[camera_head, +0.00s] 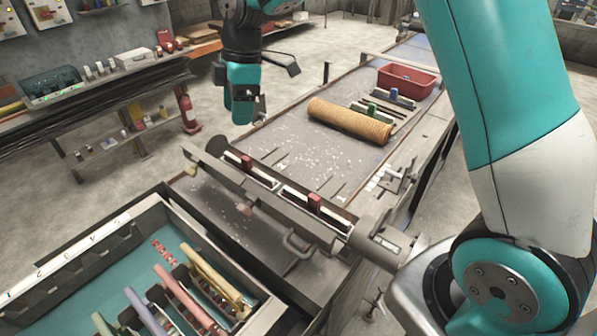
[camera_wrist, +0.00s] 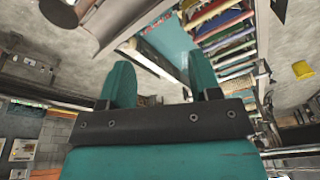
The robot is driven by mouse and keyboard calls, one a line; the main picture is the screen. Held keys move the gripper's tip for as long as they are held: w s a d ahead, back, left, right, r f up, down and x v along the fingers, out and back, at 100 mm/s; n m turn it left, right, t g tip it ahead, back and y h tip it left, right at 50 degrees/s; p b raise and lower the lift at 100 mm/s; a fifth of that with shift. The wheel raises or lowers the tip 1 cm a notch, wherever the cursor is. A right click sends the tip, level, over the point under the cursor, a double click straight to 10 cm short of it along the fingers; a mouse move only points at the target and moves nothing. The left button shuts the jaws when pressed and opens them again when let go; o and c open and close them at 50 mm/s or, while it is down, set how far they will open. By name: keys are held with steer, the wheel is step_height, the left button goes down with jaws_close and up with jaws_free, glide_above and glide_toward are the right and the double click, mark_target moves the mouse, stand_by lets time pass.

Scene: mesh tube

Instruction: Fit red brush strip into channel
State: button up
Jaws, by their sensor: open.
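A tray of coloured brush strips (camera_head: 65,243) stands at the lower left of the head view. A pinkish-red strip (camera_head: 178,291) lies in it between a yellow strip (camera_head: 212,276) and a lilac one (camera_head: 147,312). The strips (camera_wrist: 225,32) also show at the top right of the wrist view. A long grey rail (camera_head: 262,204) crosses the near bench, with red blocks (camera_head: 315,203) along it; I cannot tell its channel clearly. My gripper (camera_head: 242,112) is above the bench's left side, away from the tray. In the wrist view my gripper (camera_wrist: 160,62) is open and empty.
A tan mesh roll (camera_head: 350,120) lies across the bench beyond the rail. A red bin (camera_head: 407,80) and green and blue blocks stand farther back. A shelf bench (camera_head: 100,95) is at the left. Bare floor lies between the two benches.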

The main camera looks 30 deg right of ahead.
steer(key=s+r+m, duration=0.1)
steer(key=s+m, duration=0.2)
steer(key=s, duration=0.7)
steer(key=s+a+r+m+y, duration=0.1)
steer(key=s+r+m, duration=0.1)
steer(key=s, duration=0.7)
steer(key=s+r+m, duration=0.2)
steer(key=s+m, duration=0.3)
steer(key=s, duration=0.5)
steer(key=shift+s+a+y, duration=0.3)
steer(key=shift+y, duration=0.1)
steer(key=shift+d, duration=0.1)
